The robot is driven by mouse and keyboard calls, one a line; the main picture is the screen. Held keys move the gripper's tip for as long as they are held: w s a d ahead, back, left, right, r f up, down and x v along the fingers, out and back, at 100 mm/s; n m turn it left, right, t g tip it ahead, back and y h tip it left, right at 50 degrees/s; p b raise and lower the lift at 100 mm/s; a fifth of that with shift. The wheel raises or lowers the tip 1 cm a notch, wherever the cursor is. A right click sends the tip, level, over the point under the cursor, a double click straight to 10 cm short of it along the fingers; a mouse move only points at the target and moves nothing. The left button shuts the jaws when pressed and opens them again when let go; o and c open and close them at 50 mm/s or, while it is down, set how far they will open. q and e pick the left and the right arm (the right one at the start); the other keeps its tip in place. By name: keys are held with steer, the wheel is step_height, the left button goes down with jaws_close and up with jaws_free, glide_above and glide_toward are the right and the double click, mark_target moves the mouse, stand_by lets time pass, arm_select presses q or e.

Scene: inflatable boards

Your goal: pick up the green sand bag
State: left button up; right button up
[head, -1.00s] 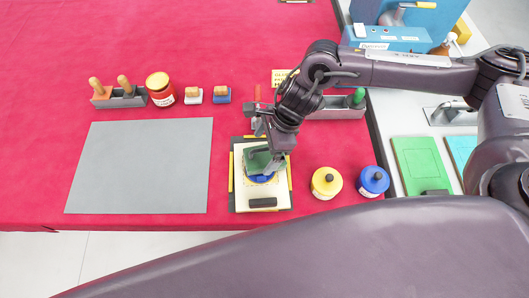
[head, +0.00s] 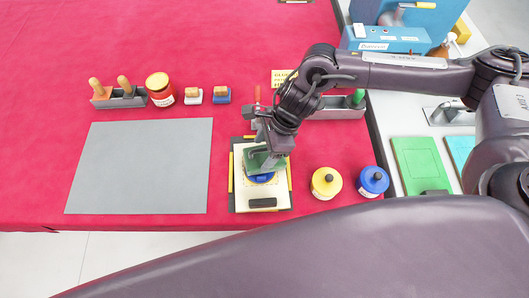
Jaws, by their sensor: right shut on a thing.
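The green sand bag (head: 257,160) lies on top of a blue round piece (head: 262,178) on the cream board with yellow strips (head: 240,200). My right gripper (head: 267,160) reaches down over the bag and is shut on it. Its fingertips are partly hidden by the wrist and by the bag. I cannot tell whether the bag is clear of the blue piece. My left gripper is not in view; a large dark arm link of mine crosses the bottom of the view.
A grey sheet (head: 140,165) lies to the left on the red table (head: 150,45). A yellow jar (head: 326,183) and a blue jar (head: 372,181) stand to the right. A red jar (head: 160,89) and stamps sit behind the sheet. A green board (head: 420,165) lies on the side counter.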

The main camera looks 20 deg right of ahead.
steer(key=shift+r, duration=0.15)
